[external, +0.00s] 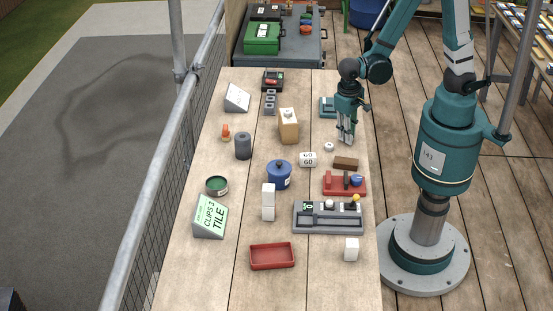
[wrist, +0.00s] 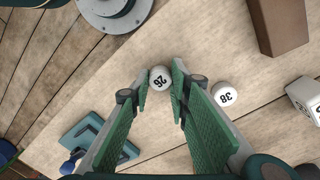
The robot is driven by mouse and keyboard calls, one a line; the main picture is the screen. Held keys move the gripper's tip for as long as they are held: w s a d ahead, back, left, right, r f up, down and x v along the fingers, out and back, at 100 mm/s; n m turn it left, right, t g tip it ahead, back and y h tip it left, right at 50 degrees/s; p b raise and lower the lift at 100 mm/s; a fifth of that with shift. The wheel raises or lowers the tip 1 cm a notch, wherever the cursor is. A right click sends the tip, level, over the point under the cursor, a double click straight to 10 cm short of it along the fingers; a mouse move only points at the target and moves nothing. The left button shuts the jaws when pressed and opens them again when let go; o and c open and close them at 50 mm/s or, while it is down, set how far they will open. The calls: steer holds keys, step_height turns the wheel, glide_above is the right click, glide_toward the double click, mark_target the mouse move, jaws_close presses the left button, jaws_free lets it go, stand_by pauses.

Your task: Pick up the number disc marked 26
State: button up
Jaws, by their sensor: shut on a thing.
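The white number disc marked 26 (wrist: 160,78) sits between my gripper's fingertips in the wrist view. My gripper (wrist: 160,84) is shut on it, with a green-padded finger on each side. In the external view my gripper (external: 346,141) points down near the right edge of the table, and I cannot make out the 26 disc there. Another white disc marked 38 (wrist: 226,94) lies on the wood just right of the fingers, apart from them. A small white disc (external: 329,147) beside my gripper in the external view is unreadable.
A brown block (external: 346,163) and a white block marked 60 (external: 308,160) stand nearby. A tan block (external: 289,126) stands to the left. A teal item (external: 327,107) lies behind my gripper. A red tray (external: 272,256) and grey rack (external: 328,217) are nearer the front.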

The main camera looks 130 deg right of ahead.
steer(key=shift+r, duration=0.15)
step_height(320, 180, up, 10)
steer(key=p, duration=0.2)
steer(key=shift+f, duration=0.2)
stand_by(0.3)
